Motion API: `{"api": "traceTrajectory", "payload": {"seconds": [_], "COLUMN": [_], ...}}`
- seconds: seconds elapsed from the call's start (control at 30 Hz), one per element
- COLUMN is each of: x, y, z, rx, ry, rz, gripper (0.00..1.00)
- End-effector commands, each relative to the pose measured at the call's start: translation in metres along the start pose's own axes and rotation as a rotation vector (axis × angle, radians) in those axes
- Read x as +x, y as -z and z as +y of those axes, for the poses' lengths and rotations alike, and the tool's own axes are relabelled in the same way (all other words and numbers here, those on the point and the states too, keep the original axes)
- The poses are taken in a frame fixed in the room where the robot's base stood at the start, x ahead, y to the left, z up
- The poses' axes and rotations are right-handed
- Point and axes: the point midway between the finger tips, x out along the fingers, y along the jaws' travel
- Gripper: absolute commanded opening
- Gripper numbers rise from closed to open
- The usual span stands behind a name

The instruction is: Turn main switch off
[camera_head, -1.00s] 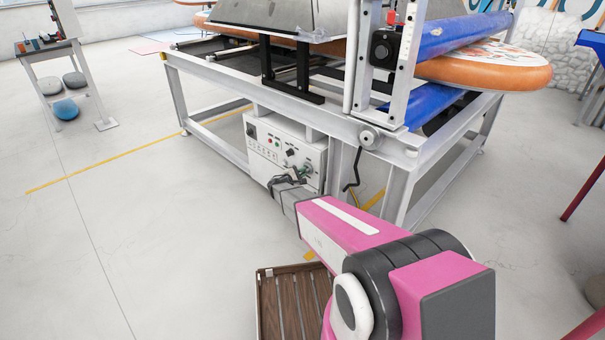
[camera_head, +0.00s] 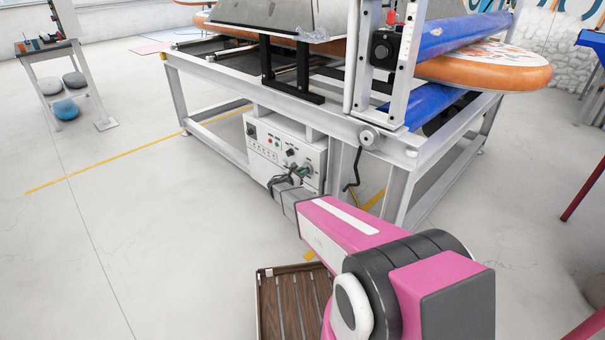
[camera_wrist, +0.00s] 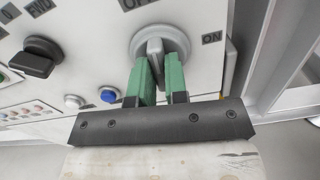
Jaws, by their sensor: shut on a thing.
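The main switch (camera_wrist: 158,40) is a round grey knob with a raised grip bar on a white control panel (camera_wrist: 95,20). In the wrist view, a partly cut-off label that looks like OFF is above it and ON is to its right. The bar stands roughly upright in that view, toward the upper label. My gripper (camera_wrist: 160,72) has green fingers on both sides of the bar and is shut on it. In the head view, my gripper (camera_head: 300,172) is at the lower right of the control box (camera_head: 262,140), with the knob mostly hidden.
A black knob (camera_wrist: 38,55), a blue button (camera_wrist: 75,101) and a white button (camera_wrist: 108,95) lie left of the switch. The box sits under a metal machine frame (camera_head: 215,95) with a leg close to its right. A slatted wooden crate (camera_head: 282,300) is on the floor below my arm.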

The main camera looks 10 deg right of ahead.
Motion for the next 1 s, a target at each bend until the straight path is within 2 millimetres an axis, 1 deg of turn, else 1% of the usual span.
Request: {"api": "traceTrajectory", "payload": {"seconds": [0.1,0.3,0.83,0.87,0.9,0.93,1.0], "x": [-0.0006,-0.0006,-0.0008,-0.0008,-0.0007,-0.0007,-0.0006], "y": [0.0007,0.0008,0.0008,0.0008,0.0008,0.0008,0.0006], "z": [-0.0004,-0.0004,-0.0004,-0.0004,-0.0005,-0.0005,-0.0004], "rx": [-0.058,-0.119,-0.144,-0.144,-0.143,-0.143,-0.143], "ry": [0.0,0.0,0.0,0.0,0.0,0.0,0.0], "rz": [0.001,0.001,0.002,0.002,0.002,0.002,0.001], "gripper": [0.0,0.0,0.0,0.17,0.3,0.39,0.39]}}
